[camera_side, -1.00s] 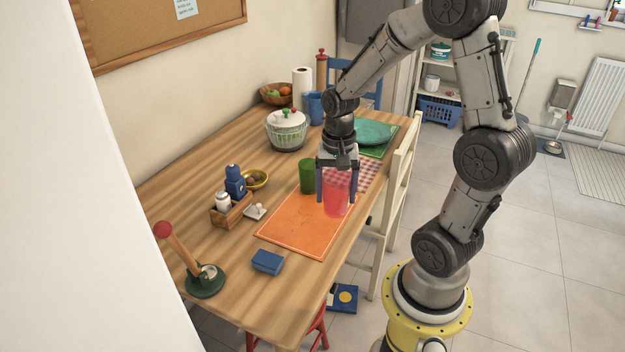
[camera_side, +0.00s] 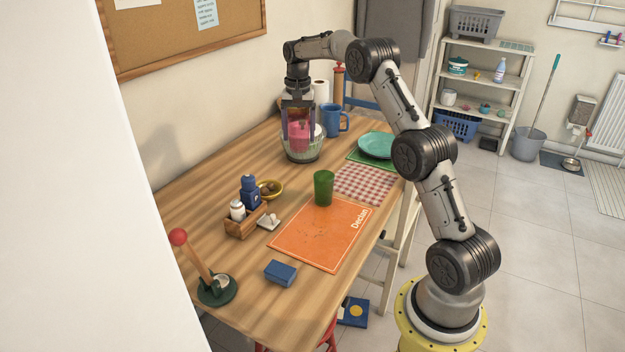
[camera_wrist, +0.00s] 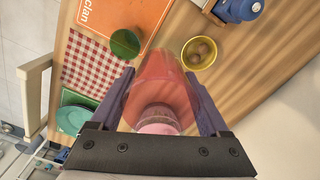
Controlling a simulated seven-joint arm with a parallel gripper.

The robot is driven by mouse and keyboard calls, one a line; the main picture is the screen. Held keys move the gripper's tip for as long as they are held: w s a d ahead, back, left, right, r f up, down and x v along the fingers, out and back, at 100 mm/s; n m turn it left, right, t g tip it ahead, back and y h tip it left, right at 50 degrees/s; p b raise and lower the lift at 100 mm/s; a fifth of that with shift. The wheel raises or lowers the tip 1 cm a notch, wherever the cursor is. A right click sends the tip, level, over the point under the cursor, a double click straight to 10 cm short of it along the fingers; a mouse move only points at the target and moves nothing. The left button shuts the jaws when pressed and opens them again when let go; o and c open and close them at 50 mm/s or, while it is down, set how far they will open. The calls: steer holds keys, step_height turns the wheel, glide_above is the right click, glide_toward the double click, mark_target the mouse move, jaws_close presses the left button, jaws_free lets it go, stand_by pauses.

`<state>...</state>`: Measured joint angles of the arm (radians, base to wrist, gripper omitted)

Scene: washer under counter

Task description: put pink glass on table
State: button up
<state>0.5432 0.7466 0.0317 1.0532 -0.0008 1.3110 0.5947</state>
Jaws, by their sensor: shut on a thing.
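The pink glass (camera_side: 299,132) is see-through and is held between the fingers of my gripper (camera_side: 298,125). In the side view it is in front of the glass bowl (camera_side: 303,154) toward the back of the table and hides part of it. In the wrist view the pink glass (camera_wrist: 160,88) fills the space between the two fingers of my gripper (camera_wrist: 162,95), with wood grain beyond it. It looks raised above the wooden table (camera_side: 215,190); the exact gap under it is hard to tell.
A green glass (camera_side: 323,188) stands by the orange placemat (camera_side: 318,236). A checkered cloth (camera_side: 366,184), a teal plate (camera_side: 377,145) and a blue mug (camera_side: 333,119) lie to the right. A yellow bowl (camera_side: 270,189) and a wooden caddy (camera_side: 246,222) stand nearer. Bare wood shows between the bowls and the cloth.

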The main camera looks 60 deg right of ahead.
steer(key=shift+w+d+f, duration=0.45)
steer(key=shift+d+f, duration=0.35)
steer(key=shift+f, duration=2.35)
steer(key=shift+w+d+f, duration=0.5)
steer(key=shift+d+f, duration=0.35)
steer(key=shift+f, duration=2.3)
steer(key=shift+w+d+f, duration=0.45)
steer(key=shift+d+f, duration=0.35)
steer(key=shift+f, duration=2.35)
steer(key=o, duration=1.4)
steer(key=shift+f, duration=0.2)
